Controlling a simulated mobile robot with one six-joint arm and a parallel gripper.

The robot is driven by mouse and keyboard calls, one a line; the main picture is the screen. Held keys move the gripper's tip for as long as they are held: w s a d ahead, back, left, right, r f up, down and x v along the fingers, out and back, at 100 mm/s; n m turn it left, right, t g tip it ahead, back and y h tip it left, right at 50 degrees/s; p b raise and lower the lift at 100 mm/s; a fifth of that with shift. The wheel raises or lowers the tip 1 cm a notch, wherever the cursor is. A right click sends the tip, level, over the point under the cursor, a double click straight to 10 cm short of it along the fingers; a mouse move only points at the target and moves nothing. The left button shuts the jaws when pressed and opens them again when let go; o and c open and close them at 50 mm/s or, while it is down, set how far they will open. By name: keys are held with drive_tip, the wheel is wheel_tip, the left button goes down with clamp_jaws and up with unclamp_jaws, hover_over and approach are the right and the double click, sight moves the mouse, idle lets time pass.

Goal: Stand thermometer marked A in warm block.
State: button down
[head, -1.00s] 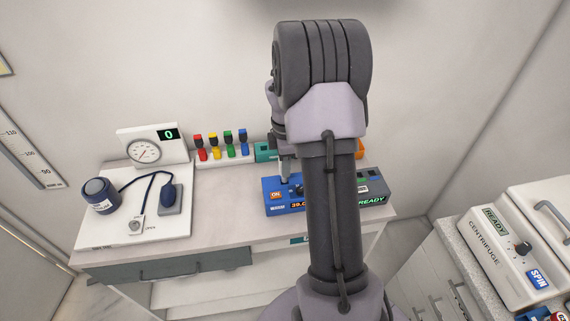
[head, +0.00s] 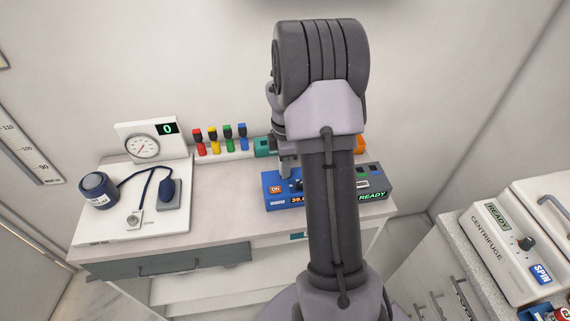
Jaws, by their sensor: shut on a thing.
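The warm block appears to be the blue box (head: 272,203) on the white desk, with an orange ON button and a lit orange display, partly cut off by my arm. My gripper (head: 286,172) points down at the back left of this box, mostly hidden by my own arm. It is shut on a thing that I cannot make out. Whether that thing touches the box or stands in it is not clear. I cannot see any thermometer or a letter A.
A grey unit (head: 372,187) reading READY stands at the box's right. A white board (head: 110,220) with a gauge and cuff lies left. A centrifuge (head: 503,249) stands on the right counter. Bare desk (head: 225,205) lies left of the box.

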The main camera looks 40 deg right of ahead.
drive_tip(key=shift+f, duration=0.2)
drive_tip(key=c, duration=1.2)
unclamp_jaws()
drive_tip(key=shift+o, duration=0.2)
wheel_tip(320, 180, up, 18)
drive_tip(key=p, duration=0.5)
drive_tip(key=shift+f, duration=0.25)
